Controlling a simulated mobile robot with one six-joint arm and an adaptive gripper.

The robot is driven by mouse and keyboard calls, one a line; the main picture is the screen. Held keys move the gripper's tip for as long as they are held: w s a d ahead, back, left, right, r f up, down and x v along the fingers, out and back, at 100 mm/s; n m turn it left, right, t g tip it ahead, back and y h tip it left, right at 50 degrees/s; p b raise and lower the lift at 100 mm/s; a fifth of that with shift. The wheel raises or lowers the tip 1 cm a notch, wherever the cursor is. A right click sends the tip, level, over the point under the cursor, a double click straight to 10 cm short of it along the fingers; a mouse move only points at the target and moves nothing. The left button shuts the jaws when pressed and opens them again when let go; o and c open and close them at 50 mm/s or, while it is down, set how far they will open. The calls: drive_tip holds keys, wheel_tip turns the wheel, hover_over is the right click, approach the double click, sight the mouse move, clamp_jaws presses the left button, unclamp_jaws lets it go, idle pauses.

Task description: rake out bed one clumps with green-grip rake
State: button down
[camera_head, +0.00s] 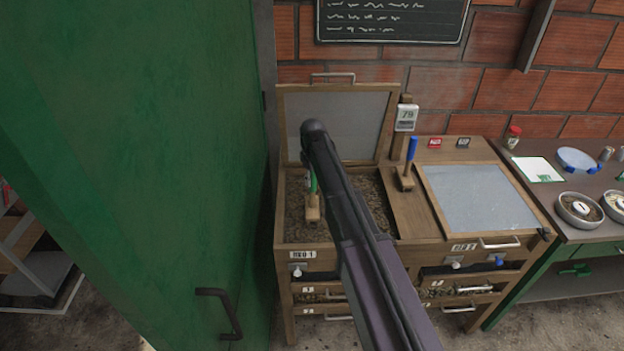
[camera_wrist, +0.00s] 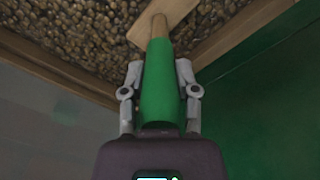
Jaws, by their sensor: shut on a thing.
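Bed one (camera_head: 298,254) is the left wooden box, labelled as bed 1, with its framed lid (camera_head: 345,128) raised against the wall. Brown, grainy material (camera_head: 375,200) covers its floor; single clumps cannot be told apart. The green-grip rake (camera_head: 313,208) is inside the bed near its left side, wooden head down. In the wrist view my gripper (camera_wrist: 160,80) is shut around the green grip (camera_wrist: 158,95), with one finger on each side. The rake's wooden head (camera_wrist: 158,22) is over or on the material; contact is unclear. In the head view my arm hides the gripper and the bed's middle.
A blue-handled tool (camera_head: 411,152) stands on the divider right of bed one. Bed two (camera_head: 478,195) has its lid closed. A large green door or panel (camera_head: 140,170) rises close on the left. A bench with bowls (camera_head: 580,208) is at right.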

drive_tip(key=shift+d, duration=1.65)
drive_tip(key=shift+s+d, duration=0.1)
drive_tip(key=shift+d, duration=0.05)
drive_tip(key=shift+d, duration=1.7)
drive_tip(key=shift+d, duration=1.8)
drive_tip(key=d, duration=0.3)
drive_tip(key=shift+d+r, duration=0.1)
